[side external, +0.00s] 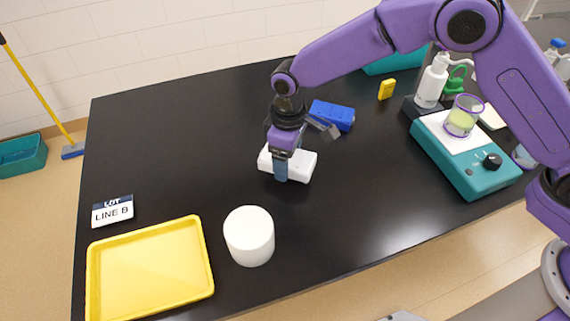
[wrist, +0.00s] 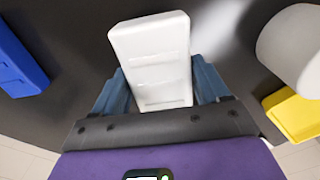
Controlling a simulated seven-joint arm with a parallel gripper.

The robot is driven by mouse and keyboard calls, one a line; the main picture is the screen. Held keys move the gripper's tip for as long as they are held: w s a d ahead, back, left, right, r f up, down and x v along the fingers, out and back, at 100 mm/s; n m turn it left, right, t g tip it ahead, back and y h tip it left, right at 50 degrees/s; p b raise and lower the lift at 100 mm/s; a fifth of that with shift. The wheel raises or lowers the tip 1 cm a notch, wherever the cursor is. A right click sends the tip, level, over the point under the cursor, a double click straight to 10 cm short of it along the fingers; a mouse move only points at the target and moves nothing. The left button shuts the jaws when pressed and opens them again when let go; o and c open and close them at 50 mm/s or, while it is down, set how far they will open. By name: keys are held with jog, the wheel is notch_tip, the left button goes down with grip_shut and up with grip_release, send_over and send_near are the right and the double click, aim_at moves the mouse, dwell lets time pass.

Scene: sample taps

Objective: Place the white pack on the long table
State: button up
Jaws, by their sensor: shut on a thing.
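The white pack (side external: 302,164) is a flat, rounded block at the middle of the black long table (side external: 190,120). It also shows in the wrist view (wrist: 150,50), lengthwise between my fingers. My gripper (side external: 281,170) points down and is shut on the white pack, with one finger visible on its near side. In the wrist view my gripper (wrist: 160,88) has a blue finger on each side of the pack. I cannot tell from these views whether the pack touches the table or is slightly above it.
A blue pack (side external: 332,115) lies just behind my gripper. A white cylinder (side external: 249,236) and a yellow tray (side external: 150,270) stand at the front left, near a LINE B sign (side external: 112,211). A teal stirrer (side external: 465,160) with a beaker (side external: 463,116) stands right. The table's left middle is clear.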

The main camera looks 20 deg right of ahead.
jog(key=shift+w+a+f, duration=0.15)
jog(key=shift+f, duration=0.75)
jog(key=shift+w+a+f, duration=0.1)
jog(key=shift+w+f, duration=0.05)
jog(key=shift+f, duration=0.7)
jog(key=shift+f, duration=0.2)
jog(key=o, duration=1.3)
notch_tip(320, 180, up, 17)
jog(key=shift+d+r, duration=0.2)
jog(key=shift+d, duration=0.25)
